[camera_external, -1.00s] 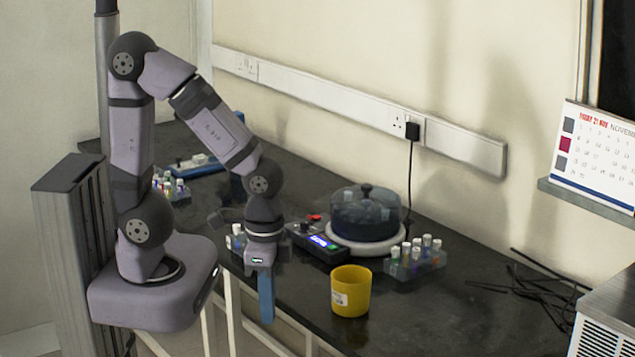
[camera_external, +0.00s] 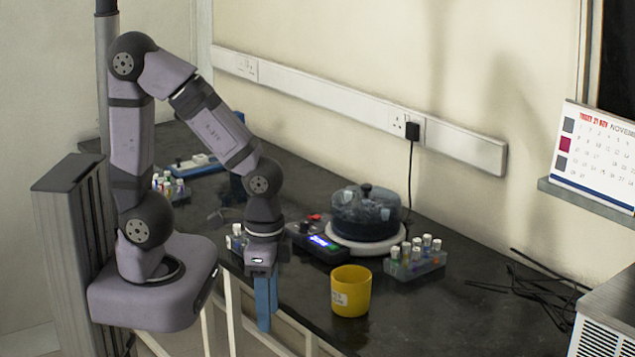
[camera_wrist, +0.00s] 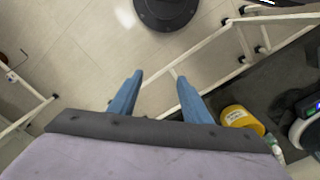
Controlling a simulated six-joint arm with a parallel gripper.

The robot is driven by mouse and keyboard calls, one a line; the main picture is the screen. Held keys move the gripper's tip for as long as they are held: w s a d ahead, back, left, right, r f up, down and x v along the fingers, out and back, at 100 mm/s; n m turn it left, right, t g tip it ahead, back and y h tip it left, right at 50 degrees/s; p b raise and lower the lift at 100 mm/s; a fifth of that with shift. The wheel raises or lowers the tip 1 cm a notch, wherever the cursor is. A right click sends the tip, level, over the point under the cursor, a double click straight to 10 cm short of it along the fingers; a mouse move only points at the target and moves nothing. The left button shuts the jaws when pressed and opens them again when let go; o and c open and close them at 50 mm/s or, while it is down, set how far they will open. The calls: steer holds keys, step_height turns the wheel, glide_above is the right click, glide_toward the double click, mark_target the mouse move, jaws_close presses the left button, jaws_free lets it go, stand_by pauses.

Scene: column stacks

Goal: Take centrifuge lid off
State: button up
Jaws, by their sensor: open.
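The centrifuge (camera_external: 365,243) stands on the dark bench, with a white round base and a control box with a lit blue display (camera_external: 322,243) at its left. Its dark translucent lid (camera_external: 366,215) with a black knob (camera_external: 366,189) sits on top. My gripper (camera_external: 265,328) points down in front of the bench's front edge, left of the centrifuge and apart from it. In the wrist view my gripper (camera_wrist: 158,84) has its two blue fingers spread with nothing between them. In that view the centrifuge (camera_wrist: 300,130) is only partly visible at the right edge.
A yellow cup (camera_external: 351,292) stands in front of the centrifuge near the bench edge. A tube rack (camera_external: 415,262) is to its right; another rack (camera_external: 237,243) is partly behind my wrist. Black cables (camera_external: 530,285) lie at the right. Floor shows below my fingers.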

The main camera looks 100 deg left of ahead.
steer(key=w+a+r+n+t+y+p, duration=0.15)
steer(key=w+a+r+n, duration=0.25)
steer(key=w+a, duration=0.65)
steer(key=w+a+r+n+g+h+p, duration=0.1)
steer(key=w+a+r+n+p, duration=0.2)
steer(key=w+a, duration=0.8)
steer(key=n+y+p, duration=0.2)
steer(key=n+y, duration=0.1)
steer(key=n, duration=0.6)
glide_toward(366, 185)
steer(key=f, duration=0.1)
steer(key=shift+h+p+x, duration=0.25)
steer(key=shift+p+x, duration=0.15)
steer(key=shift+x, duration=0.75)
steer(key=p+x, duration=0.2)
steer(key=shift+a+f+p, duration=0.3)
steer(key=shift+f+p, duration=0.05)
steer(key=shift+p, duration=0.05)
steer(key=shift+p+x, duration=0.35)
steer(key=shift+x, duration=0.8)
